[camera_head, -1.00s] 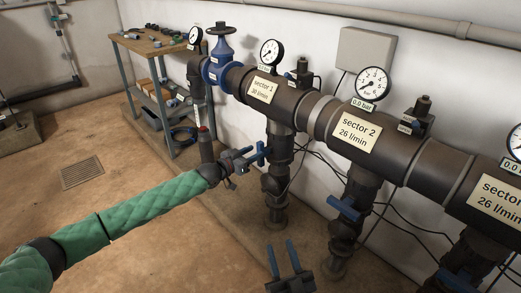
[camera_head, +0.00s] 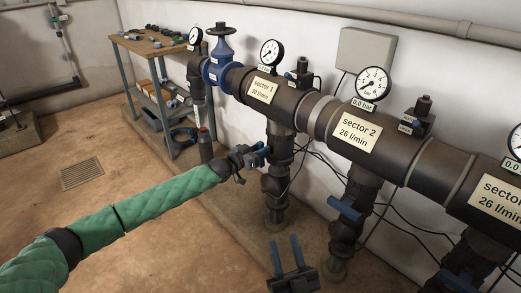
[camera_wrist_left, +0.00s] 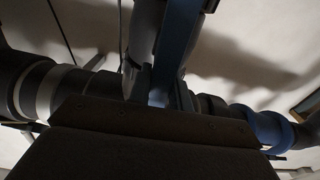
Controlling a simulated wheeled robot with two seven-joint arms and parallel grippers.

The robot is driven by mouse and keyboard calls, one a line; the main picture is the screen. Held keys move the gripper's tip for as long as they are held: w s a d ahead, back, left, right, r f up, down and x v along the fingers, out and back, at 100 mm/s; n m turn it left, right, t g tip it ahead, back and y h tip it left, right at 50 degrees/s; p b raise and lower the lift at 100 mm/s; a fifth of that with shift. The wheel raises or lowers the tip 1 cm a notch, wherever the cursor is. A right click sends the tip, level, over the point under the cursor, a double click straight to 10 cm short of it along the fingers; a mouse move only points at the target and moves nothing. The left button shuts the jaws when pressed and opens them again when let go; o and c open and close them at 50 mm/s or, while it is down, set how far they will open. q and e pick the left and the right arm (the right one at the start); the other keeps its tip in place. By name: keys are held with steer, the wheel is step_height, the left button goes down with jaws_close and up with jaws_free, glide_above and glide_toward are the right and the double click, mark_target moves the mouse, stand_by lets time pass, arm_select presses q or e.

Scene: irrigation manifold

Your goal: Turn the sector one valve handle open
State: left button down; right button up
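The sector one pipe section (camera_head: 285,102) carries a label reading "sector 1, 30 l/min". Its valve stands on the dark vertical pipe (camera_head: 275,184) below, with a blue handle (camera_head: 266,150). My left gripper (camera_head: 258,153) is at this handle, its blue fingers overlapping it in the head view. My right gripper (camera_head: 284,240) is open and empty, low in the foreground.
The sector 2 pipe (camera_head: 350,128) with its blue handle (camera_head: 345,208) lies to the right. A blue valve (camera_head: 217,70) is upstream on the left. A workbench (camera_head: 150,45) stands behind. Black cables hang along the wall. The floor at left is clear.

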arm_select(q)
steer(key=shift+m, duration=0.3)
steer(key=c, duration=1.3)
jaws_free()
arm_select(e)
steer(key=shift+w+a+f+g, duration=0.1)
steer(key=shift+w+f+g, duration=0.1)
steer(key=shift+f, duration=0.35)
steer(key=shift+w+f+g, duration=0.2)
steer(key=shift+f, duration=0.35)
steer(key=shift+r, duration=0.1)
arm_select(q)
steer(key=shift+s+a, duration=0.35)
steer(key=p+v, duration=0.1)
steer(key=v, duration=0.5)
steer(key=shift+s+a, duration=0.25)
steer(key=shift+s, duration=0.1)
arm_select(e)
step_height(320, 180, down, 8)
steer(key=w+g+h, duration=0.1)
steer(key=g, duration=0.1)
steer(key=shift+w+a+g, duration=0.2)
steer(key=shift+a+g, duration=0.2)
